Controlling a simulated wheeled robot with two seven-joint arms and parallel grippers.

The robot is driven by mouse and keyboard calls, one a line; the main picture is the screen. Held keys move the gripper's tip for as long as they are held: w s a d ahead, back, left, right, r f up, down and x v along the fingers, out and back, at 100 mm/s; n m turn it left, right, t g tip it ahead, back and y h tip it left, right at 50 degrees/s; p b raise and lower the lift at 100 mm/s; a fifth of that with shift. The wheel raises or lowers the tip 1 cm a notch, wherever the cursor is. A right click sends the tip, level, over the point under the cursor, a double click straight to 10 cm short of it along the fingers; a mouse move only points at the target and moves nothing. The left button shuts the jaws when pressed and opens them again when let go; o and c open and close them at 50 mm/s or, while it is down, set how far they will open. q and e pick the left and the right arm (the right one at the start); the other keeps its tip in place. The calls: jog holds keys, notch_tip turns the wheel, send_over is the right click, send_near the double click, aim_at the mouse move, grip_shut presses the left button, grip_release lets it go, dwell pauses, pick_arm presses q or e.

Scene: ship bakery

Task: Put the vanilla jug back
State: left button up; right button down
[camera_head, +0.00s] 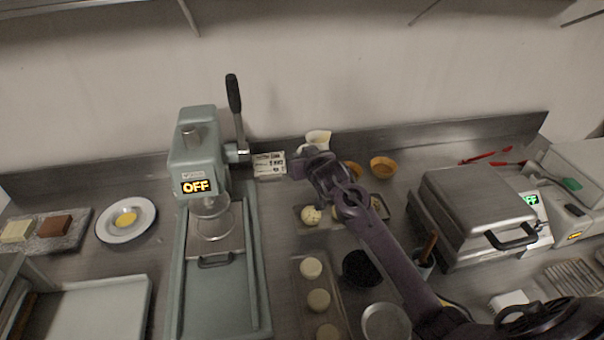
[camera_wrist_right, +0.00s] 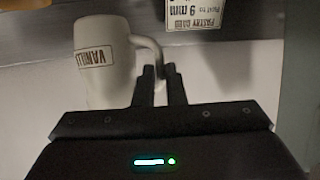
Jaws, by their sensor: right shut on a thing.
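The vanilla jug is a white jug with a "VANILLA" label; in the right wrist view the vanilla jug (camera_wrist_right: 105,75) is at the upper left with its handle to the right. My right gripper (camera_wrist_right: 160,72) is shut on the jug's handle. In the head view the jug (camera_head: 319,138) shows near the back wall, partly hidden behind my right gripper (camera_head: 308,158). I cannot tell from these frames whether the jug touches the counter. My left gripper is not in view.
A pastry card (camera_head: 269,165) stands left of the jug. Two small orange bowls (camera_head: 383,167) are to its right. A green press (camera_head: 198,150) marked OFF stands to the left, and a grill (camera_head: 475,210) to the right. Dough balls on a tray (camera_head: 303,225) lie in front.

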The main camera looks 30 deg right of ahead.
notch_tip(320, 180, down, 6)
jog(key=shift+r+p, duration=0.1)
jog(key=shift+p, duration=0.3)
jog(key=shift+f, duration=0.35)
jog(key=shift+f, duration=0.1)
jog(key=c, duration=1.5)
grip_release()
jog(key=shift+s, duration=0.1)
jog(key=b+v, duration=0.1)
jog(key=v, duration=1.1)
